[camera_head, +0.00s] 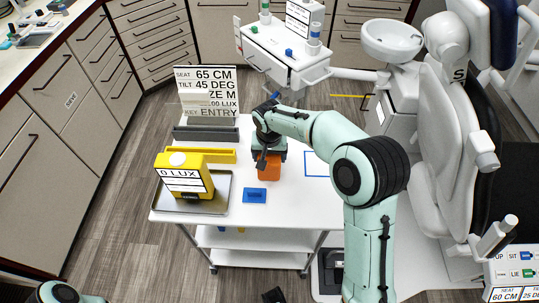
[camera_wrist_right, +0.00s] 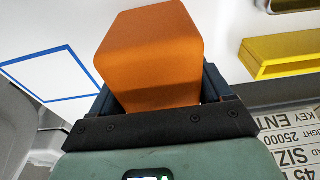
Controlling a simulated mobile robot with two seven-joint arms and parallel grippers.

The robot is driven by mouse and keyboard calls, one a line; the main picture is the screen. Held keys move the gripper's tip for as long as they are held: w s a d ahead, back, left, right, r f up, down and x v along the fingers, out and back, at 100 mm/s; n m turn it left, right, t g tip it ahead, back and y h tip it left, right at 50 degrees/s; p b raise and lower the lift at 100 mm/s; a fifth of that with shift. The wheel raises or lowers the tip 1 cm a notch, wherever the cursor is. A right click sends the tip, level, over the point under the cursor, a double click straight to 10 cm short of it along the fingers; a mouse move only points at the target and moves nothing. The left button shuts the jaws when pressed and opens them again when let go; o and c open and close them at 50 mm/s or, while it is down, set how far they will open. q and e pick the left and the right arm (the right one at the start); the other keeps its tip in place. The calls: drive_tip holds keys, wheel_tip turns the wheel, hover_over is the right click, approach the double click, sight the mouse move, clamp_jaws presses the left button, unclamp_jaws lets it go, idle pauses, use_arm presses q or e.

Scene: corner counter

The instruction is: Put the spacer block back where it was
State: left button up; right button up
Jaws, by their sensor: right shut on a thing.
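An orange block (camera_head: 269,170), which I take for the spacer block, is held in my right gripper (camera_head: 268,158) over the white table top. In the right wrist view, the orange block (camera_wrist_right: 152,55) sits between the two dark fingers of the right gripper (camera_wrist_right: 155,98). I cannot tell whether it touches the table. A blue square outline (camera_head: 305,164) is marked on the table to its right and is partly hidden by my arm. It also shows in the wrist view (camera_wrist_right: 62,99). A dark part at the bottom edge may be my left gripper (camera_head: 273,296); its jaws are unclear.
A blue block (camera_head: 255,195) lies in front of the orange one. A yellow device (camera_head: 185,173) stands on a metal tray (camera_head: 222,192) at left. Behind are a yellow channel piece (camera_head: 220,155), a grey bar (camera_head: 207,134) and a printed sign (camera_head: 207,88). A dental chair (camera_head: 440,150) stands right.

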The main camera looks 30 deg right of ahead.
drive_tip(key=shift+f, duration=0.15)
drive_tip(key=o, duration=1.1)
drive_tip(key=shift+r, duration=0.45)
drive_tip(key=r, duration=0.3)
drive_tip(key=s+r+p, duration=0.1)
drive_tip(key=r, duration=0.3)
drive_tip(key=a+r, duration=0.1)
drive_tip(key=r, duration=0.3)
drive_tip(key=shift+s+r, duration=0.25)
drive_tip(key=shift+f, duration=0.1)
